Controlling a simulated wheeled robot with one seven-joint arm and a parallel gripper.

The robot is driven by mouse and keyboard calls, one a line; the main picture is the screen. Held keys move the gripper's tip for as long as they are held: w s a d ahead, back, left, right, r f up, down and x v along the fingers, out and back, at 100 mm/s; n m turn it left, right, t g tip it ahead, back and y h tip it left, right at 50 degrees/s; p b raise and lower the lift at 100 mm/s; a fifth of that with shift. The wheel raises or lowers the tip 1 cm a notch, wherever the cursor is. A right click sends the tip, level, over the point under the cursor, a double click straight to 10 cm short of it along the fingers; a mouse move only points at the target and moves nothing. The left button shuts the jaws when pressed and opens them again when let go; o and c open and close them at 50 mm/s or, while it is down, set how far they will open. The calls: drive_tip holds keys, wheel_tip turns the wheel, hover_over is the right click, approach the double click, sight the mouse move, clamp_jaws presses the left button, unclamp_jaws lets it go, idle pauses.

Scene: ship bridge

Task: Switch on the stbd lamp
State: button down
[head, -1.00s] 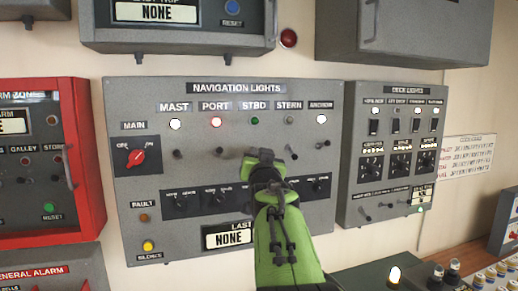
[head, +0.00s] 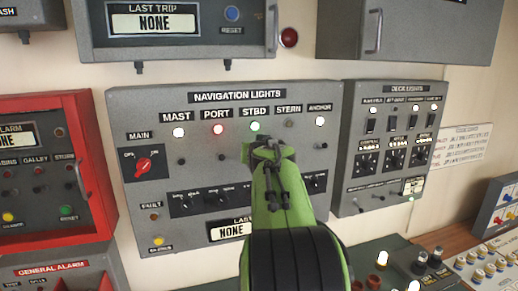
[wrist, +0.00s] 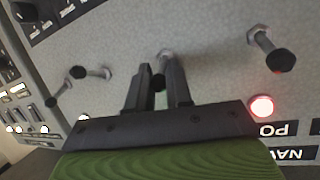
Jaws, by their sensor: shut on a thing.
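The grey navigation lights panel (head: 225,105) fills the middle of the head view. Its STBD lamp (head: 255,127) glows green, under the STBD label (head: 255,111). My green gripper (head: 262,148) is just below that lamp and covers the STBD toggle in the head view. In the wrist view, which is upside down, the black fingers of my gripper (wrist: 158,85) are shut on the STBD toggle lever (wrist: 164,62). The STBD lamp is hidden in the wrist view.
The red PORT lamp (head: 218,129) and white MAST lamp (head: 179,132) are lit. The PORT toggle (wrist: 272,50) and the STERN toggle (wrist: 92,72) flank my fingers. The deck lights panel (head: 345,150) is to the right, a red-framed alarm panel (head: 97,165) to the left.

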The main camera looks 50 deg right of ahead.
drive_tip(key=shift+r, duration=0.1)
drive_tip(key=c, duration=1.1)
unclamp_jaws()
drive_tip(key=b+v, duration=0.3)
drive_tip(key=v, duration=1.2)
drive_tip(key=shift+s+a, duration=0.3)
